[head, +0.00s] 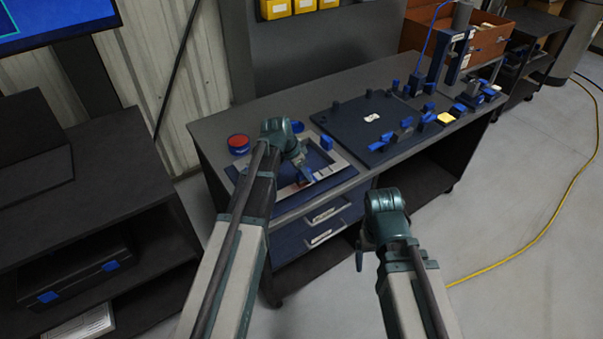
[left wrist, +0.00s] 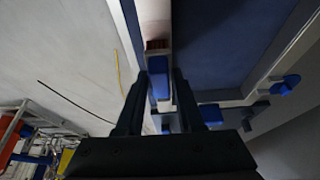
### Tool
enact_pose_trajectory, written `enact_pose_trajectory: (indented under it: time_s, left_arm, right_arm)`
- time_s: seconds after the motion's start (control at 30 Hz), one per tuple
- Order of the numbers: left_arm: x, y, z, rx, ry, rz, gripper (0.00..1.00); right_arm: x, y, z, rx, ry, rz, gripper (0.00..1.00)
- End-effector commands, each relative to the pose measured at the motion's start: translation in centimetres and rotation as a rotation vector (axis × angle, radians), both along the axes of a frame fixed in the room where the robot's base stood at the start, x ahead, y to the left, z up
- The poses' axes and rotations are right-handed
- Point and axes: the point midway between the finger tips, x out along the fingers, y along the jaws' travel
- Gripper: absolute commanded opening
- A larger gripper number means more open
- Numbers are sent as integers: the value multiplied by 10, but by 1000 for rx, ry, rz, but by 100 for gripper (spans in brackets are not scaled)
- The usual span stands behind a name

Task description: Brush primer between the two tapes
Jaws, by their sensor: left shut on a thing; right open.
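My left gripper (head: 304,176) is shut on a brush with a blue handle (left wrist: 159,85). In the left wrist view its brown bristles (left wrist: 157,44) are at the pale edge of a frame (left wrist: 152,16). I cannot tell whether they touch it. In the head view the light grey frame (head: 340,160) with a dark blue middle lies on the bench's left end, under my left gripper. I cannot make out the two tapes. A red-topped round tin (head: 238,143) stands beside the frame's far left corner. My right gripper (head: 367,242) is open and empty, in front of the bench.
A dark fixture plate (head: 365,118) with several blue clamps lies on the bench to the right. A yellow block (head: 446,118) sits near its right edge. A dark shelf unit (head: 80,200) stands at the left. A yellow cable (head: 555,215) runs over open floor.

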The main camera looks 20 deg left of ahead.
Motion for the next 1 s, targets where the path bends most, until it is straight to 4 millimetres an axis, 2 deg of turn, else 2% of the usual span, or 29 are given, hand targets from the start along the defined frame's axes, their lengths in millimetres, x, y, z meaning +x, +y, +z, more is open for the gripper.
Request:
enact_pose_trajectory:
  time_s: [0.43, 0.77, 1.0]
  left_arm:
    - [27, -22, 1, 1, 1, -1, 0]
    - [26, -23, 0, 1, 2, 0, 0]
    - [16, -15, 0, 3, 3, 0, 0]
  right_arm:
    - [0, 0, 2, 0, 0, 0, 84]
    - [0, 0, 0, 0, 0, 0, 84]
    - [0, 0, 0, 0, 0, 0, 84]
